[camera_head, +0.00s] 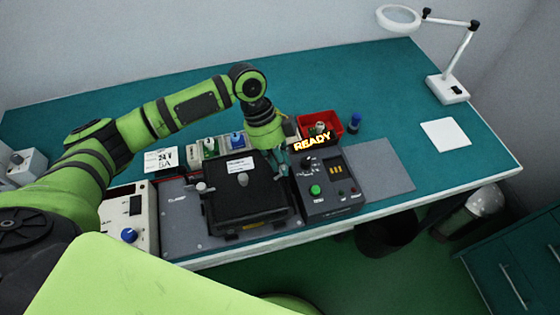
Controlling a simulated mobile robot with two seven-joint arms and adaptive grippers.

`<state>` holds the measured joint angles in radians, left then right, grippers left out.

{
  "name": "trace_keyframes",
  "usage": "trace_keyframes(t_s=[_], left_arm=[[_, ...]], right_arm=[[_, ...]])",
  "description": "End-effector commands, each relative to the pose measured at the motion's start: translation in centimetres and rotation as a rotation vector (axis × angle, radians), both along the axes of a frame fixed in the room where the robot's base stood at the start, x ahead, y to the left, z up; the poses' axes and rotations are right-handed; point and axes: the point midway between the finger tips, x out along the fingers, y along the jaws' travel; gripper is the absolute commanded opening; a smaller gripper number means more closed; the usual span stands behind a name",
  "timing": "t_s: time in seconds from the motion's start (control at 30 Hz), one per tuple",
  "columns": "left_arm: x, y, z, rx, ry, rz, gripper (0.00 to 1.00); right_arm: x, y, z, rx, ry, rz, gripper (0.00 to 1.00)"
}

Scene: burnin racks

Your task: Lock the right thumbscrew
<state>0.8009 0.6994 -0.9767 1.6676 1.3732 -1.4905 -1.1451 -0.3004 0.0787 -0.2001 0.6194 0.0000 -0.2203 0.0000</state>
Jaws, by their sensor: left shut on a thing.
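A black box-shaped fixture (240,212) with a white label on its lid sits on a grey base plate (180,232). A pale knob, a thumbscrew (202,187), stands at the fixture's left side. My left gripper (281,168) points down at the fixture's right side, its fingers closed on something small. That spot matches the right thumbscrew, which the fingers hide, so its turn cannot be seen. My right gripper is not in view.
Right of the fixture is a dark control box (330,187) with a green button; a "READY" sign shows above it. Behind stand a red bin (333,138) and a blue-capped item (355,122). A grey mat (385,165) is clear. A magnifier lamp (448,88) stands far right.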

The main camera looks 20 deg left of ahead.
Motion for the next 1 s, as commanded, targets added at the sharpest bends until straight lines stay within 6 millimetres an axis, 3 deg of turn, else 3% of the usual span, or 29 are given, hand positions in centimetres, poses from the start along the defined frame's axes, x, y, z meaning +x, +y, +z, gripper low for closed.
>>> trace_keyframes(t_s=[0.5,1.0], left_arm=[[0.4,-0.1,-0.4,0.005,0.000,-0.351,0.00],[0.4,-0.1,-0.2,0.005,-0.002,-0.423,0.00]], right_arm=[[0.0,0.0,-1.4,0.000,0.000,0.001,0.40],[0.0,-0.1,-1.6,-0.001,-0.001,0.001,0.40]])
